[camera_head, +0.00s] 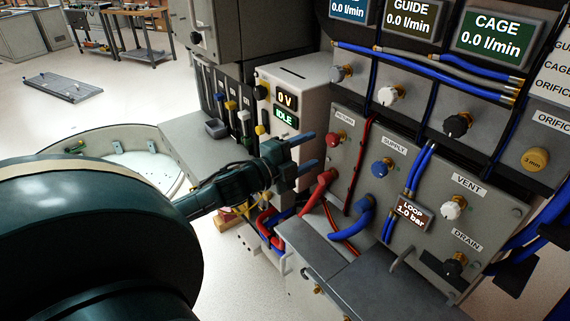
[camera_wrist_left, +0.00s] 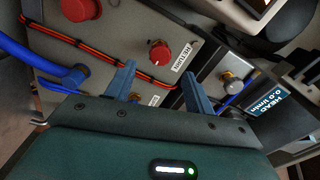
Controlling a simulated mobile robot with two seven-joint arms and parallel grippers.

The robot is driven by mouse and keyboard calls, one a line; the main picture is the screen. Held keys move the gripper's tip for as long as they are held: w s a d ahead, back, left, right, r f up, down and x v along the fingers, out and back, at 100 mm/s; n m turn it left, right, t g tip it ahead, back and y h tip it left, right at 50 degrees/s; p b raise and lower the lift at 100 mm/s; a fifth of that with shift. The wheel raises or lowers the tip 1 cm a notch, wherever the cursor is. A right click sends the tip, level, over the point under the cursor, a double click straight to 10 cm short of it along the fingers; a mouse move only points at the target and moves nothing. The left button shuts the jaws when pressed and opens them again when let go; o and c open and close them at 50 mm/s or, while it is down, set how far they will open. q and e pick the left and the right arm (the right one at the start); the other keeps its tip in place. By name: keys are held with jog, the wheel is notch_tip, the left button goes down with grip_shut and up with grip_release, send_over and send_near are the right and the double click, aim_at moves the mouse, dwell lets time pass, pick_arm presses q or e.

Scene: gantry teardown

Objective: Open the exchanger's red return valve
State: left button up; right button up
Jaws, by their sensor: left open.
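The red return valve (camera_head: 333,139) is a small round knob on the grey panel, by the RETURN label. In the left wrist view the red knob (camera_wrist_left: 160,53) shows just beyond the fingertips, roughly centred between them. My left gripper (camera_head: 311,151) is open and empty, its two blue fingers pointing at the panel just left of the knob. The same gripper (camera_wrist_left: 158,72) shows in the left wrist view with its fingers apart. I cannot tell that either finger touches the knob. My right gripper is not in view.
The blue supply knob (camera_head: 381,168) sits right of the red one. Below are a red hose fitting (camera_head: 321,186) and a blue hose (camera_head: 352,222). White vent (camera_head: 453,207) and black drain (camera_head: 455,264) knobs are lower right. A grey box (camera_head: 365,275) juts out below.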

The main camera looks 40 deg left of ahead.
pick_arm(q)
jog(key=s+a, duration=0.1)
jog(key=s, duration=0.5)
jog(key=shift+s, duration=0.25)
dwell(0.3)
jog(key=s+d+f+n+g+y, duration=0.15)
jog(key=s+d+f+n, duration=0.3)
jog(key=f, duration=0.45)
jog(key=s+d+f+n+g, duration=0.3)
jog(key=d+f+n, duration=0.2)
jog(key=f, duration=0.4)
jog(key=s+d+f+n+g, duration=0.1)
jog(key=s+d+f+n, duration=0.1)
jog(key=d, duration=0.4)
jog(key=s+d+f+n+g+h, duration=0.1)
jog(key=s+d+f+n, duration=0.2)
jog(key=d, duration=0.4)
jog(key=shift+s+d+f+g, duration=0.35)
jog(key=shift+s+f, duration=0.1)
jog(key=shift+f, duration=0.35)
jog(key=shift+h, duration=0.25)
